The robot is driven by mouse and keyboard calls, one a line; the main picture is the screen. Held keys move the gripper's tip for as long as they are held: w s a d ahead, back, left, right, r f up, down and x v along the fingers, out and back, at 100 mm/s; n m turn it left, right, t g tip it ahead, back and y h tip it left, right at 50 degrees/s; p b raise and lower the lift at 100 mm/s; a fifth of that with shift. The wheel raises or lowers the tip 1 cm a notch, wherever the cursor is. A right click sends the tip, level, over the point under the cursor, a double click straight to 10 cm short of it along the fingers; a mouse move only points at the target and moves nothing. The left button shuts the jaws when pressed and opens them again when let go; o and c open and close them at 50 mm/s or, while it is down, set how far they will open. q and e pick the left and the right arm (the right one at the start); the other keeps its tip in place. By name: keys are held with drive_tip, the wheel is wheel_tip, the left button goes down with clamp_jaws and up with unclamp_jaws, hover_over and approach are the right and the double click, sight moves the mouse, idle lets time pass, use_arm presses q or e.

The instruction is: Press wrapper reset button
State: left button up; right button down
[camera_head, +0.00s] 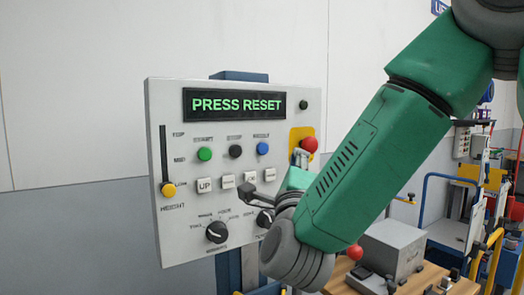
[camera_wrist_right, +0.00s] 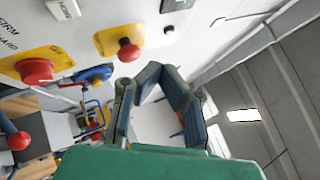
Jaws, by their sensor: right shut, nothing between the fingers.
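A grey control panel (camera_head: 290,105) stands upright with a display (camera_head: 235,104) reading "PRESS RESET" in green. Below it sit a green button (camera_head: 205,153), a black button (camera_head: 235,151) and a blue button (camera_head: 262,148); their small labels are too blurred to read surely. My right gripper (camera_head: 245,189) is shut and empty, in front of the row of white square buttons, below the round ones. Whether it touches the panel cannot be told. In the right wrist view its fingers (camera_wrist_right: 154,70) come together near the panel's edge. My left gripper is not in view.
A red mushroom button (camera_head: 309,145) on a yellow plate is at the panel's right, close to my arm. A slider with a yellow knob (camera_head: 168,190) is at the left. Dark rotary knobs (camera_head: 217,232) lie below. A wooden table with a grey box (camera_head: 393,248) stands at right.

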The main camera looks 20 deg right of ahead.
sight(263, 148)
drive_tip(key=shift+w, duration=0.1)
drive_tip(key=shift+w+a+p, duration=0.2)
drive_tip(key=shift+w+p, duration=0.05)
drive_tip(key=shift+w, duration=1.2)
drive_tip(key=shift+w+a+p, duration=0.25)
drive_tip(key=shift+w, duration=1.15)
drive_tip(key=shift+w+a+p, duration=0.2)
drive_tip(key=shift+w+p, duration=0.05)
drive_tip(key=shift+w, duration=1.2)
drive_tip(key=shift+w+b, duration=0.3)
drive_tip(key=shift+b, duration=0.1)
